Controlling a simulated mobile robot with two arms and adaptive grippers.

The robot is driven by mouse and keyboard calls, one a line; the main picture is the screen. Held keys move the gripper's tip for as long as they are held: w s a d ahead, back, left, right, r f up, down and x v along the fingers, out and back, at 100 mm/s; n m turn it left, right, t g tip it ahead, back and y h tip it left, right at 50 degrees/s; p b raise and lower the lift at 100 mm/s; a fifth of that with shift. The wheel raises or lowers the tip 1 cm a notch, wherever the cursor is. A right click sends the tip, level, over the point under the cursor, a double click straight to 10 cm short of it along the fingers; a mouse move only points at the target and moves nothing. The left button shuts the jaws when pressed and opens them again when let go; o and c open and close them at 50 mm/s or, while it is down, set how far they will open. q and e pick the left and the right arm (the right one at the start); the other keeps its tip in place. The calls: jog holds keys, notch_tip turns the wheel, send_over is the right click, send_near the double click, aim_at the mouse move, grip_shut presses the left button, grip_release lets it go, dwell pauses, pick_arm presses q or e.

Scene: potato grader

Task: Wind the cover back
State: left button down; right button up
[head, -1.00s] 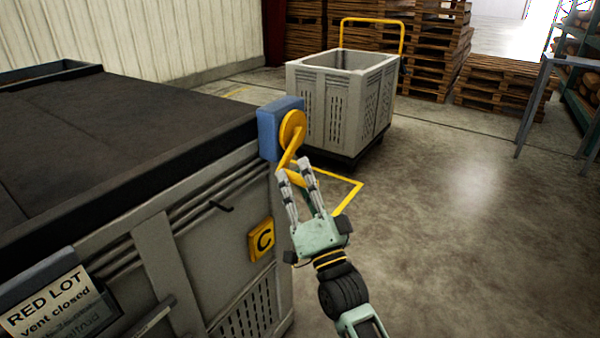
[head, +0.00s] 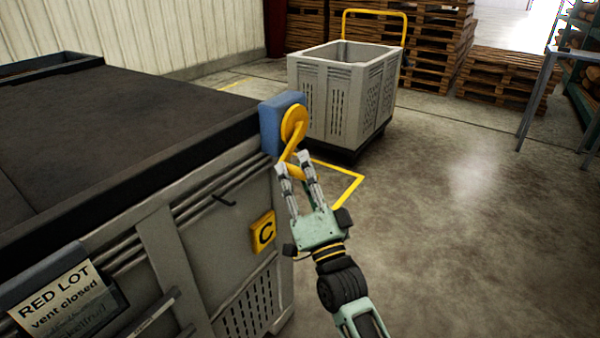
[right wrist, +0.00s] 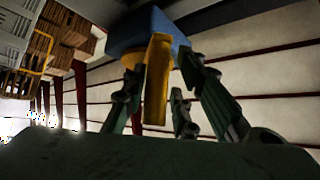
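The dark cover (head: 120,125) lies flat over the top of the grey bin (head: 200,255) on the left. A yellow crank (head: 294,124) is mounted on a blue housing (head: 270,122) at the bin's near right corner. Its arm hangs down, with the handle at the lower end. My right gripper (head: 295,163) is at the handle, its fingers apart on either side. The right wrist view shows the yellow crank part (right wrist: 157,85) between the spread fingers, with gaps beside it; contact is unclear. My left gripper is out of view.
Behind stands a grey crate (head: 345,95) on a dark base, with pallets (head: 440,60) beyond.

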jog(key=shift+o, duration=0.7)
jog(key=shift+s, duration=0.1)
jog(key=v, duration=1.2)
